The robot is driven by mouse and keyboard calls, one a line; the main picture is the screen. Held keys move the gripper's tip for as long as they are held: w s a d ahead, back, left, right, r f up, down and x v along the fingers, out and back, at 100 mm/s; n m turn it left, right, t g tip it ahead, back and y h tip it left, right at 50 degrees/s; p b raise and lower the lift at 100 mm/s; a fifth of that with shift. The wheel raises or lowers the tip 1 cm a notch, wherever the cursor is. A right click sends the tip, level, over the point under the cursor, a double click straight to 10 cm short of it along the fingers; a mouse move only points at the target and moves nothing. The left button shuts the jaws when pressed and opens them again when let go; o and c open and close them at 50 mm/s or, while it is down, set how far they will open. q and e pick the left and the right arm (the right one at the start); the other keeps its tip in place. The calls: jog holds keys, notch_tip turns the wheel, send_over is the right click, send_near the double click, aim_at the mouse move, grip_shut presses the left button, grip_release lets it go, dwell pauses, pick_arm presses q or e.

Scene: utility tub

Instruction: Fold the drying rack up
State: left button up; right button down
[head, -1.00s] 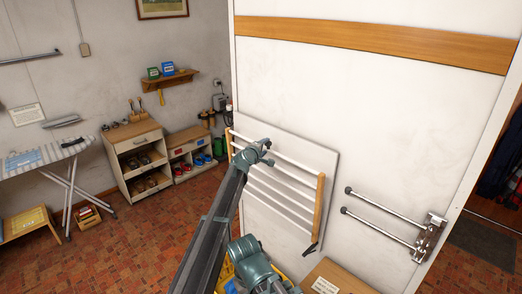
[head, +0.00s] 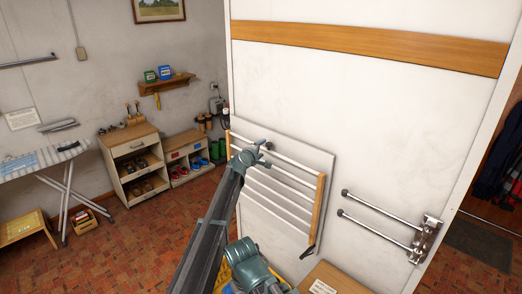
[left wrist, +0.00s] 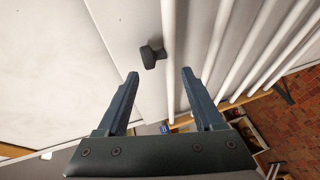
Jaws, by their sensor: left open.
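The drying rack is mounted on the white wall, with white bars (head: 281,188) between a right wooden rail (head: 319,203) and a left wooden rail (head: 228,142). A pale panel (head: 300,146) lies behind it. The right rail's lower end has a dark tip. My left gripper (head: 265,146) is at the rack's upper left, in front of the top bars, and partly hides them. In the left wrist view it is open and empty, with a dark knob (left wrist: 152,56) just beyond its fingertips and the white bars (left wrist: 238,50) to the right. My right gripper is not seen.
Two chrome bars on a bracket (head: 424,240) stick out at the wall's right. A wooden box top (head: 325,279) sits below the rack. Shoe cabinets (head: 136,163) and an ironing board (head: 42,158) stand at the left.

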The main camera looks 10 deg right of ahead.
pick_arm(q)
jog(key=p+v, duration=0.3)
jog(key=v, duration=1)
jog(key=shift+s+a, duration=0.2)
jog(key=shift+s, duration=0.1)
jog(key=s+a+f+m+g+y, duration=0.4)
jog(key=s+a, duration=0.5)
jog(key=s, duration=0.5)
jog(key=s+a+f+m+g+y, duration=0.1)
jog(key=s+a+f+m+g, duration=0.25)
jog(key=s+a+f, duration=0.6)
jog(key=s+a+f+m+g+y, duration=0.4)
jog(key=s+a, duration=0.6)
jog(key=s, duration=0.7)
jog(key=s+d+f+m+g+b, duration=0.1)
jog(key=d+f+b, duration=0.4)
jog(key=f+b, duration=0.6)
jog(key=s+d+f+m+b, duration=0.2)
jog(key=s+d+f+b, duration=0.2)
jog(key=f+b, duration=0.8)
jog(key=shift+s+d+f+g+b, duration=0.3)
jog(key=shift+d+b, duration=0.35)
jog(key=shift+d, duration=0.55)
jog(key=shift+w+r, duration=0.1)
